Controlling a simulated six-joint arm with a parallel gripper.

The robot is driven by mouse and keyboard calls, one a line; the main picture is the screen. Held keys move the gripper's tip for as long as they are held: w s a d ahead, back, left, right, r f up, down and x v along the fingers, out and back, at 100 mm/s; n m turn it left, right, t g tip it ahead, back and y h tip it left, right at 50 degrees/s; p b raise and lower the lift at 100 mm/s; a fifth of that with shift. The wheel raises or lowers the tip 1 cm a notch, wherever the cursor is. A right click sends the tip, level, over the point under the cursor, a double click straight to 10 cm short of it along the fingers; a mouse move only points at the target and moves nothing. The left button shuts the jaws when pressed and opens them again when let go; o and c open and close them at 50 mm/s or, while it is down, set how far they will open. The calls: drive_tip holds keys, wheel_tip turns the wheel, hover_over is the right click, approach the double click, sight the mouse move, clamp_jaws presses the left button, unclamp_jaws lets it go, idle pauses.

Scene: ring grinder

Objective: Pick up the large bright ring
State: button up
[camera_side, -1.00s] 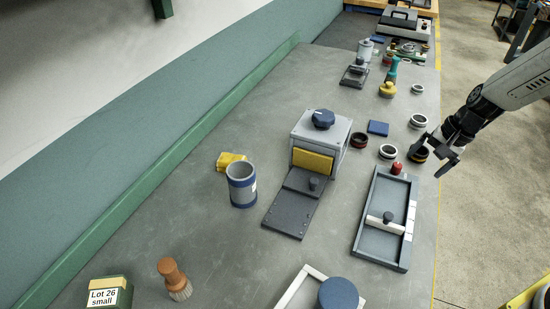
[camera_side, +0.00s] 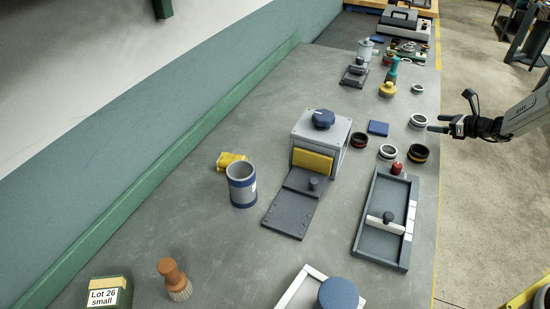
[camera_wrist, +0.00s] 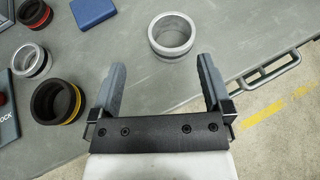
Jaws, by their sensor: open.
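A large bright silver ring (camera_side: 418,121) lies flat near the bench's right edge in the side view. In the wrist view the bright ring (camera_wrist: 156,38) is beyond my fingertips, roughly centred between them and apart from both. My gripper (camera_side: 436,123) is open and empty, just right of this ring in the side view. Both fingers of my gripper (camera_wrist: 161,64) show in the wrist view with bare bench between them. A smaller bright ring (camera_side: 417,88) lies farther back. The exact height of my fingers above the bench is hard to tell.
Nearby stand a dark yellow-banded ring (camera_side: 419,154), a black-and-silver ring (camera_side: 388,152), a dark red-banded ring (camera_side: 359,140) and a blue block (camera_side: 378,128). A grey tray (camera_side: 370,245) lies in front. A bench-edge handle (camera_wrist: 270,75) shows at right in the wrist view.

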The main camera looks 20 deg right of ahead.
sight(420, 119)
drive_tip(key=shift+w+d+f+m, duration=0.1)
drive_tip(key=shift+d+m, duration=0.3)
drive_tip(key=shift+d, duration=0.3)
drive_tip(key=shift+x, duration=1.35)
drive_tip(key=shift+x, duration=2.6)
drive_tip(key=c, duration=1.2)
